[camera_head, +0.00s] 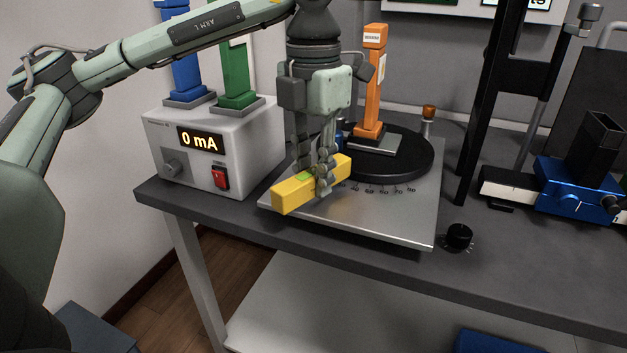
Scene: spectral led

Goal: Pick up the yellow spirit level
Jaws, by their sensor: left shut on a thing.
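The yellow spirit level (293,195) is a short yellow bar with a green vial patch on its top. It is at the left front part of the silver plate (385,225), its near end reaching over the plate's front left edge. My left gripper (318,180) points down from above and is shut on the level around its middle. Whether the level touches the plate or is slightly above it, I cannot tell. My right gripper is not in view.
A grey power supply (260,140) reading "0 mA" stands to the left. A black round turntable (400,165) with an orange post (372,90) is just behind the level. A black knob (459,236) and a blue mount (570,200) are to the right.

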